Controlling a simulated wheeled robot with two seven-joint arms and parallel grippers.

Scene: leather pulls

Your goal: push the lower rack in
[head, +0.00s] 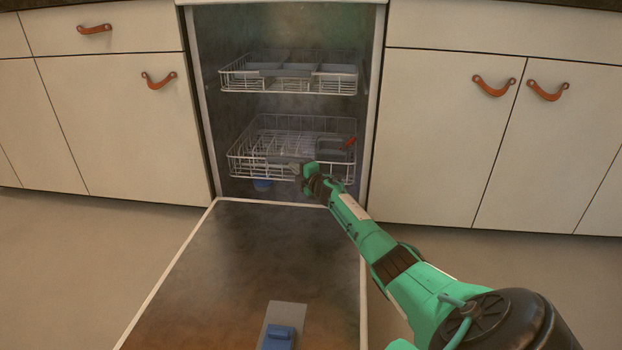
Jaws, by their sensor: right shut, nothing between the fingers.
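The lower rack (250,168) is a grey wire basket inside the open dishwasher. Its front edge is near the front of the tub opening, and most of the basket is within the tub. My right gripper (297,168) is shut and empty at the rack's front rail, right of its middle. It looks to be touching the rail or very close to it; I cannot tell which. The gripper and wrist hide part of the rack's front. My left gripper is not in view.
The dishwasher door (230,260) lies folded down in front, with a blue dispenser piece (279,338) on it. The upper rack (288,74) sits above the lower one. A small reddish item (349,142) is at the lower rack's right side. Cabinets with leather pulls flank the opening.

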